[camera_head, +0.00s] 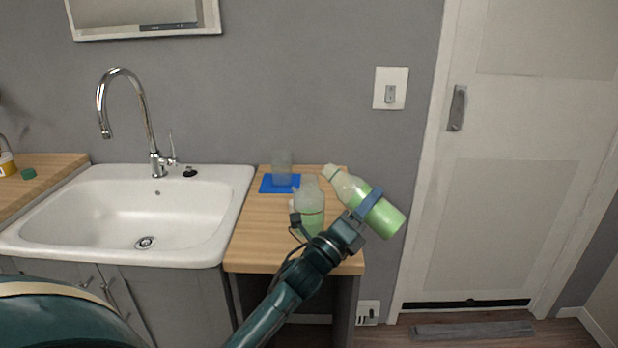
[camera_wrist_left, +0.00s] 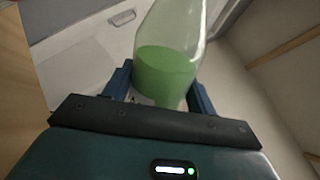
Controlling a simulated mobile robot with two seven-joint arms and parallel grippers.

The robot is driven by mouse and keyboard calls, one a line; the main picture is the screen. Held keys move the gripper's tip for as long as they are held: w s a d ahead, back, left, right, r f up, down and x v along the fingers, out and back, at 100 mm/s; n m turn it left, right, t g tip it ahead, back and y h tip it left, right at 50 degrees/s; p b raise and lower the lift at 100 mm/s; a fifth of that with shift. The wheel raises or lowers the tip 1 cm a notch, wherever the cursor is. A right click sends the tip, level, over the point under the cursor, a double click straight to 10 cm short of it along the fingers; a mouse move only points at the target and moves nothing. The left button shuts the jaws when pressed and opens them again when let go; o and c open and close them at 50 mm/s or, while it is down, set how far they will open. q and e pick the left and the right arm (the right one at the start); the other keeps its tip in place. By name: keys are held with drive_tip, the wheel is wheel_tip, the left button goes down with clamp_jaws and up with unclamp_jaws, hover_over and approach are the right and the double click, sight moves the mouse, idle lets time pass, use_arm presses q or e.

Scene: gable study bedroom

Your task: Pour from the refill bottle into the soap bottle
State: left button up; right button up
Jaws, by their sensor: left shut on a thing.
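The refill bottle (camera_head: 388,219), clear with green liquid, is held by my left gripper (camera_head: 366,205). It is tilted, with its neck pointing up and to the left. In the left wrist view my blue fingers are shut on either side of the refill bottle (camera_wrist_left: 168,70). The soap bottle (camera_head: 311,200) stands upright on the wooden counter, with green liquid in its lower part. The refill bottle's mouth is apart from it, a little above and to its right in the picture. No stream of liquid shows. My left wrist partly covers the soap bottle's foot. My right gripper is not visible.
A small whitish item touches or overlaps the soap bottle's left side.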

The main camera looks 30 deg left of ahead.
sight(358, 199)
use_arm(q)
drive_tip(key=shift+d+r+n+t+y+p, duration=0.25)
drive_tip(key=shift+r+n+y, duration=0.3)
drive_tip(key=shift+n, duration=0.3)
drive_tip(key=shift+d+r+n+t+y+p, duration=0.15)
drive_tip(key=shift+r+n+t+y, duration=0.15)
drive_tip(key=shift+r+n, duration=0.45)
idle(2.3)
drive_tip(key=shift+a+r+n+y, duration=0.35)
drive_tip(key=shift+n+y, duration=0.1)
drive_tip(key=shift+n, duration=0.2)
drive_tip(key=shift+a+r+n+y, duration=0.2)
drive_tip(key=shift+a+n+y, duration=0.15)
drive_tip(key=shift+n, duration=0.3)
idle(2.8)
